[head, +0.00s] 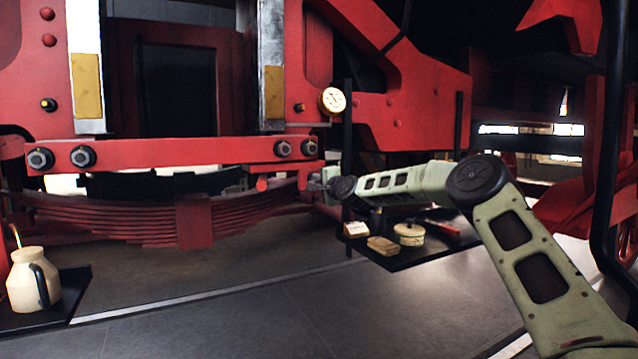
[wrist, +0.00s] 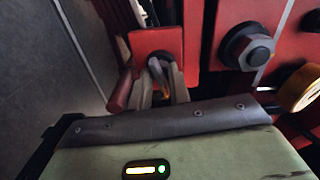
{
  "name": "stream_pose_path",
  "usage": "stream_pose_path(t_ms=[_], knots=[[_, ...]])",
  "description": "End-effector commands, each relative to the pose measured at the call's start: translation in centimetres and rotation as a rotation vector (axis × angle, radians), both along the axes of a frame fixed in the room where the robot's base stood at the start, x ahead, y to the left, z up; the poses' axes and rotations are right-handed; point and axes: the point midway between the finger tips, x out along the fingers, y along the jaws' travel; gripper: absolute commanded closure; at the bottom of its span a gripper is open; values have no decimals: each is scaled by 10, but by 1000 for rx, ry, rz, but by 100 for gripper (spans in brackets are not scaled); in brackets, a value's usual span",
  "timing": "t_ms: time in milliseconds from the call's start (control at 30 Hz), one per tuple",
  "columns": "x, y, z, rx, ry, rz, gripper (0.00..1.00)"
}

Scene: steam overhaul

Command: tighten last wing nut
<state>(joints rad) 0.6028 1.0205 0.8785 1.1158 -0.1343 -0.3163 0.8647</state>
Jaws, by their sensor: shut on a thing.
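My gripper (head: 318,184) reaches the right end of the red beam, just below its large hex bolts. In the wrist view my gripper (wrist: 164,82) has its pale fingers close together in front of a red block (wrist: 142,44) with a dark round centre. The fingers are shut on a small brass-coloured piece, the wing nut (wrist: 164,92), which shows only in part between them. Its wings and thread are mostly hidden. In the head view the wing nut is too small and covered to make out.
A large hex bolt (wrist: 257,52) and a brass-rimmed gauge (wrist: 301,88) are right of the fingers. The gauge also shows in the head view (head: 332,100). A cream jug (head: 28,280) stands lower left.

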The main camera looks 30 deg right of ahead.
Motion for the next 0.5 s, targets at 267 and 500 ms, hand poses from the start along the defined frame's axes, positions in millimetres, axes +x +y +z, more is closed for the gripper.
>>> stream_pose_path(t_ms=[267,500], knots=[[0,-1,1,0,-1,-2,100],[0,-1,1,0,-1,-2,71]])
